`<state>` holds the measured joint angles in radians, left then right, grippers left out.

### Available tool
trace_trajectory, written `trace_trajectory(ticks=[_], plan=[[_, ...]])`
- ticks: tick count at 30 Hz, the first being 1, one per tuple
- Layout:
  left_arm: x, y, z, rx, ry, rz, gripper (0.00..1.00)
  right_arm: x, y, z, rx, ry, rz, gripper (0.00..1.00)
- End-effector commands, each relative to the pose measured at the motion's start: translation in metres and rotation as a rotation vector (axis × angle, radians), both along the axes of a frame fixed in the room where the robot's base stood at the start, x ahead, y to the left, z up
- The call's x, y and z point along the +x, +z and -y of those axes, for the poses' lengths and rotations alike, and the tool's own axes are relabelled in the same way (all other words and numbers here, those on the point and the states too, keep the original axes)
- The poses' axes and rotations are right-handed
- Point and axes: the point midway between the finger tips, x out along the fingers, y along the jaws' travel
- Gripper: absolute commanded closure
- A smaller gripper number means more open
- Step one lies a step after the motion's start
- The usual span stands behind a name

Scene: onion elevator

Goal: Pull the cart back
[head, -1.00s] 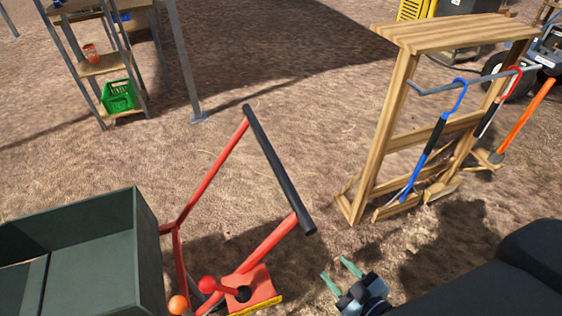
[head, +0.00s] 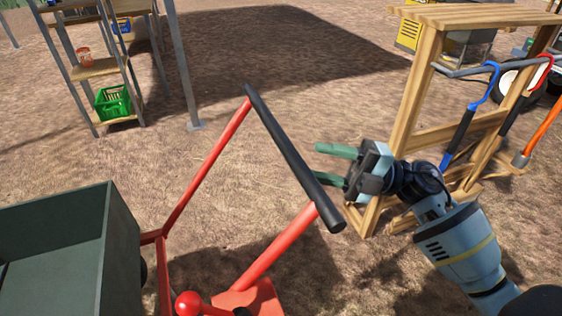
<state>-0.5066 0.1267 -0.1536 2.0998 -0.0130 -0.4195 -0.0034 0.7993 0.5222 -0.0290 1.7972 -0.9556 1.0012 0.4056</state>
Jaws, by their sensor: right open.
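The cart has a dark green bin (head: 72,245) at the lower left and a red frame (head: 205,168). The frame carries a black handle bar (head: 290,152) that slants down to the right. My right gripper (head: 326,165) is open and empty, with its green fingers pointing left at the handle bar. The fingertips look close to the bar's right side, near its lower half. I cannot tell whether they touch it. My left gripper is not in view.
A wooden rack (head: 408,105) with hanging tools stands at the right, just behind my right gripper. A shelf (head: 97,68) with a green crate (head: 113,102) stands at the upper left, near a metal post (head: 181,80). Bare ground lies between them.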

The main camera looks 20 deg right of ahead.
Motion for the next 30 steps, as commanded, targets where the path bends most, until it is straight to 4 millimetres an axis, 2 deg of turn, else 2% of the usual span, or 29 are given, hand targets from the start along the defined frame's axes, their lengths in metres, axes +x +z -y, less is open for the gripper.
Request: trace_trajectory(ticks=[8, 21, 30], plan=[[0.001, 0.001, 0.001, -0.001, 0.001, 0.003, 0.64, 0.002, 0.003, -0.004, -0.006, 0.004, 0.005, 0.55], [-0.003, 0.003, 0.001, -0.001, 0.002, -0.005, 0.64, 0.023, 0.017, -0.058, -0.003, 0.004, 0.005, 0.55], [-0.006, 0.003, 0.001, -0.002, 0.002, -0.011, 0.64, 0.028, 0.020, -0.071, -0.005, 0.003, 0.005, 0.55]])
